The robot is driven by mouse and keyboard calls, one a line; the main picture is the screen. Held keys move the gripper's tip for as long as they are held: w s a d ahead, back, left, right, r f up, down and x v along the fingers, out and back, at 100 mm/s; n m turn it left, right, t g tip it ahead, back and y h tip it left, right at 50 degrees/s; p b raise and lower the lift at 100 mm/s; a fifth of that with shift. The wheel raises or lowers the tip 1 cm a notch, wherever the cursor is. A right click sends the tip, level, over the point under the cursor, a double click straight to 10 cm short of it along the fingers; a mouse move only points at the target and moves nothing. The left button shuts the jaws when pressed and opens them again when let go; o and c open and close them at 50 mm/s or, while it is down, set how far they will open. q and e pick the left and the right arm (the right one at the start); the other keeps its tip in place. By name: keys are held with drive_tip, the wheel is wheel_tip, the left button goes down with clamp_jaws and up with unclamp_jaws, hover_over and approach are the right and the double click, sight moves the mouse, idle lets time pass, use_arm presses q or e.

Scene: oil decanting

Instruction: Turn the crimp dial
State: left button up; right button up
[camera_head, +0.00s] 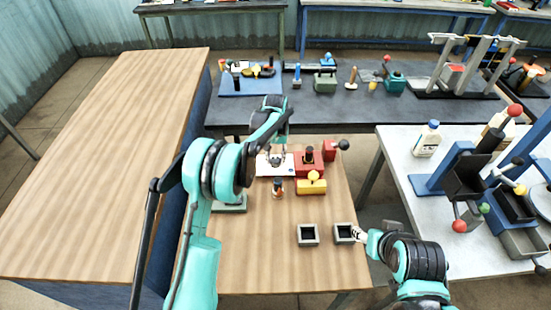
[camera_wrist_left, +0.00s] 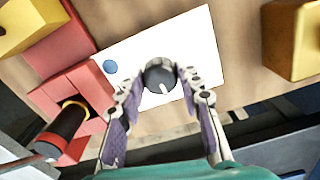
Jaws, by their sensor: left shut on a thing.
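The crimp dial (camera_wrist_left: 158,74) is a dark grey round knob with a white pointer mark, in the middle of the left wrist view. It sits on a white plate (camera_wrist_left: 196,42) that has a blue dot at one side. My left gripper (camera_wrist_left: 160,72) is shut on the dial, one finger on each side. In the head view my left gripper (camera_head: 277,160) reaches down over the white plate (camera_head: 263,167), and the dial is hidden there. My right gripper (camera_head: 358,233) is low at the right tray's edge; its fingers are too small to judge.
A red fixture (camera_head: 309,169) with a black-handled part stands right of the plate, a yellow block (camera_head: 312,187) in front of it. A small dark bottle (camera_head: 278,188) stands nearby. Two grey square trays (camera_head: 308,243) (camera_head: 343,241) are at the front. The table's front left is clear.

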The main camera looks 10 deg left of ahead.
sight(275, 159)
use_arm(q)
drive_tip(key=o, duration=1.2)
drive_tip(key=shift+c, duration=0.2)
drive_tip(key=shift+r, duration=0.1)
wheel_tip(275, 159, up, 12)
